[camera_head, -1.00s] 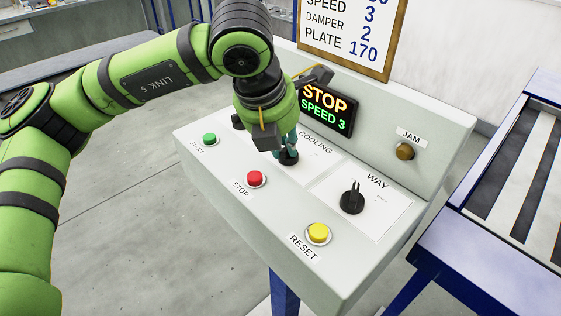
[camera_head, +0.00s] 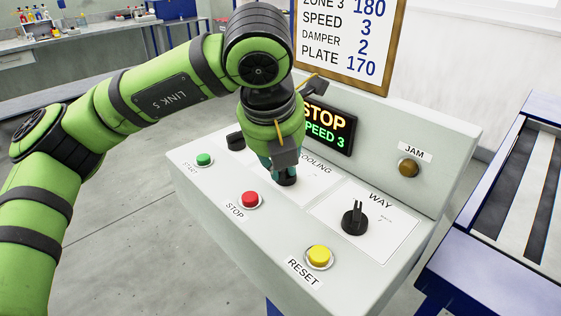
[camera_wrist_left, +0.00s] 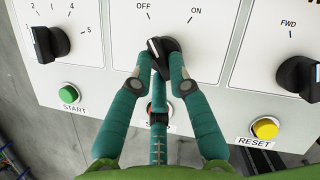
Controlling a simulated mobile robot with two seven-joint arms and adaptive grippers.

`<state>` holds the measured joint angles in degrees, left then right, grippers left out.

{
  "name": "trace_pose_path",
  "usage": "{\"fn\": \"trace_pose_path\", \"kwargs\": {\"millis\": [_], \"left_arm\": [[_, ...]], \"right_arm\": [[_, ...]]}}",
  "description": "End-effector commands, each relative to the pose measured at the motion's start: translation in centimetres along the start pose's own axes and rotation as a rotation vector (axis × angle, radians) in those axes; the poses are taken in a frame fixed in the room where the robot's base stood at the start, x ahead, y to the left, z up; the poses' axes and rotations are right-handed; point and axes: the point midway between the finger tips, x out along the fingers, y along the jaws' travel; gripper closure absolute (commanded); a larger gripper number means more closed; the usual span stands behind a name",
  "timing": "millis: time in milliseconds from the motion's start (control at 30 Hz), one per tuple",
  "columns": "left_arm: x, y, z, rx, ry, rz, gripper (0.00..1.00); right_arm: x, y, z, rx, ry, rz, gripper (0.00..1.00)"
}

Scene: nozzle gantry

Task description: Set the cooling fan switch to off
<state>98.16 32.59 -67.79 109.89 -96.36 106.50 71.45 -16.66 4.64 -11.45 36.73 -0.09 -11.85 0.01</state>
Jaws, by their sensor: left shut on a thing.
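The cooling fan switch is a black rotary knob (camera_wrist_left: 162,50) on a white plate, with OFF at upper left and ON at upper right in the left wrist view. Its pale pointer mark leans up and left, towards the OFF side. My left gripper (camera_wrist_left: 161,70) has its teal fingers shut on this knob, one on each side. In the head view the left gripper (camera_head: 284,178) reaches down onto the COOLING plate and hides most of the knob. My right gripper is not in view.
The sloped console also holds a green START button (camera_head: 204,160), red STOP button (camera_head: 250,200), yellow RESET button (camera_head: 318,257), WAY selector (camera_head: 354,217) and JAM lamp (camera_head: 409,168). A numbered speed knob (camera_wrist_left: 46,44) sits left of the switch. The display (camera_head: 328,128) stands behind.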

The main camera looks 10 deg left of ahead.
Motion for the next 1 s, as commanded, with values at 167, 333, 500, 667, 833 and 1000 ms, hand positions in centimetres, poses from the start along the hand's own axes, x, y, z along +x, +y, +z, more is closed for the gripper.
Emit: {"fn": "trace_pose_path", "kwargs": {"millis": [167, 333, 500, 667, 833, 1000], "left_arm": [[-0.2, 0.1, 0.3, -0.007, -0.009, -0.002, 0.57], [-0.1, 0.0, 0.2, -0.004, -0.006, -0.001, 0.57], [-0.6, 0.0, 0.2, -0.003, -0.005, -0.001, 0.57], [-3.0, 0.0, 0.2, -0.002, -0.009, -0.002, 0.57], [-6.9, 0.0, 0.2, -0.005, -0.011, -0.002, 0.57], [-10.1, 0.0, 0.2, -0.004, -0.010, -0.002, 0.57]], "right_arm": [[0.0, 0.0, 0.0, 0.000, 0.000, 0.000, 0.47], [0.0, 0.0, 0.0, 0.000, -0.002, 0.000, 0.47], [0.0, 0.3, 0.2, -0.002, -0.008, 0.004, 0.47], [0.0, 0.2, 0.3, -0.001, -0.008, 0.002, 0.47], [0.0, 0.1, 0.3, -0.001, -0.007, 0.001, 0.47], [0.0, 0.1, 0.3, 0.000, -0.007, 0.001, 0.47]]}}
